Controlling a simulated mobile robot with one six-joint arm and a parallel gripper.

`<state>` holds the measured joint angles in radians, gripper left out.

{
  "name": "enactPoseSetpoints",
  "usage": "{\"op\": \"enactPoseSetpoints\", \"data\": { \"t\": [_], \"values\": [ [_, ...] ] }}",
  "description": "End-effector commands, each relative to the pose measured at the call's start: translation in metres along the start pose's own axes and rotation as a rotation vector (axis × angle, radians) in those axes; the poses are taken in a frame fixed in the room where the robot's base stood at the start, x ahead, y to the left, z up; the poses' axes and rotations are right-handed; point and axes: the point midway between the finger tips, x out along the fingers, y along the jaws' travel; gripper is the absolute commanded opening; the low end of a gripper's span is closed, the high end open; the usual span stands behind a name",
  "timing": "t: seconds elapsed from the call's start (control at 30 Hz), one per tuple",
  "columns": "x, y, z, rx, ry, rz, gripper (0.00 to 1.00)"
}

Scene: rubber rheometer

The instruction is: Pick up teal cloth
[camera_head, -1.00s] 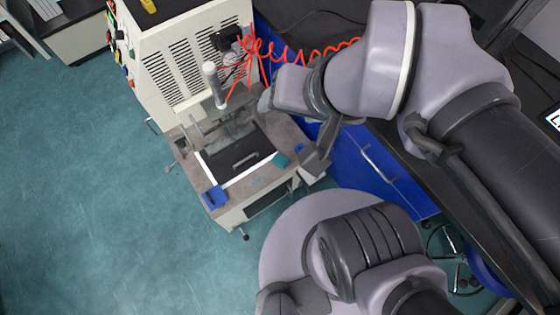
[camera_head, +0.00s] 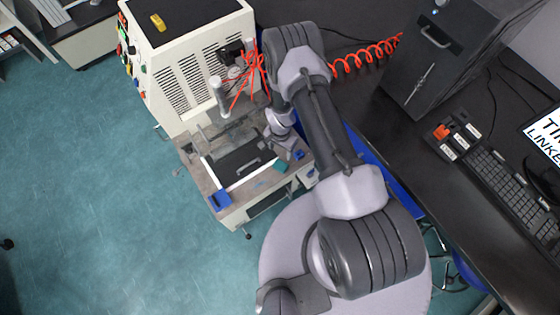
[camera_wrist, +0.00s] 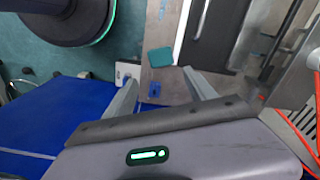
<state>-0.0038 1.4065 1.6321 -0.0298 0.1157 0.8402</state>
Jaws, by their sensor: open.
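The teal cloth (camera_head: 280,166) is a small flat square on the right front part of the machine's beige worktop (camera_head: 246,190). In the wrist view the teal cloth (camera_wrist: 161,56) shows just beyond my fingertips, between their lines. My gripper (camera_wrist: 160,77) is open and empty, with the fingers spread to either side. In the head view my gripper (camera_head: 288,148) is over the right side of the worktop, close to the cloth and partly hidden by my arm. I see no contact with the cloth; the height gap cannot be told.
A black plate with a handle (camera_head: 247,163) lies beside the cloth. A small blue piece (camera_wrist: 154,90) sits near it, and a larger blue object (camera_head: 220,198) is at the front left corner. A white post (camera_head: 218,95) and red coiled cable (camera_head: 365,55) are behind.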

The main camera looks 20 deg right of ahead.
Motion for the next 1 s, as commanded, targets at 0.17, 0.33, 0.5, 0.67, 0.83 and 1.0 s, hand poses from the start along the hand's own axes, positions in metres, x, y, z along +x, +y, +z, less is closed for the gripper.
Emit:
{"op": "enactPoseSetpoints", "data": {
  "t": [0.17,0.33,0.5,0.67,0.83,1.0],
  "values": [
    [0.062,0.001,0.001,0.0,-0.002,0.002,0.65],
    [0.098,0.001,0.001,-0.001,-0.002,0.002,0.65],
    [0.12,0.0,-0.001,0.0,-0.002,0.002,0.65],
    [0.152,0.0,-0.002,0.0,-0.002,0.003,0.65],
    [0.156,-0.001,-0.003,0.0,-0.002,0.002,0.65],
    [0.155,-0.001,-0.003,0.0,-0.002,0.002,0.55]
  ]
}}
